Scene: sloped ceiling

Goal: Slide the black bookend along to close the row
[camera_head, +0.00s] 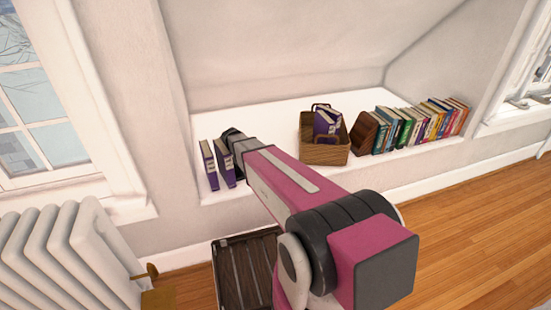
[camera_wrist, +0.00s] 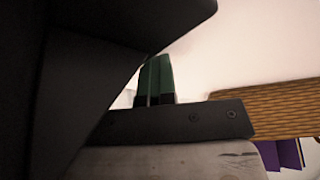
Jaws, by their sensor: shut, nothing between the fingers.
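Two purple books (camera_head: 216,163) stand upright at the left end of the white alcove shelf (camera_head: 270,118). My gripper (camera_head: 235,143) is shut, just to the right of these books. Dark shapes there overlap, and I cannot separate the black bookend from my gripper in the head view; my arm hides part of that spot. In the wrist view, a large dark shape fills the left, and a dark bar with screws crosses the middle. Dark green upright parts stand behind the bar. I cannot tell whether any of these dark shapes is the bookend.
A wicker basket (camera_head: 325,153) holding purple books (camera_head: 327,122) stands mid-shelf; it also shows in the wrist view (camera_wrist: 285,108). A brown wooden bookend (camera_head: 367,132) and a row of coloured books (camera_head: 420,124) are to its right. A dark crate (camera_head: 231,285) and radiator (camera_head: 68,255) are below.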

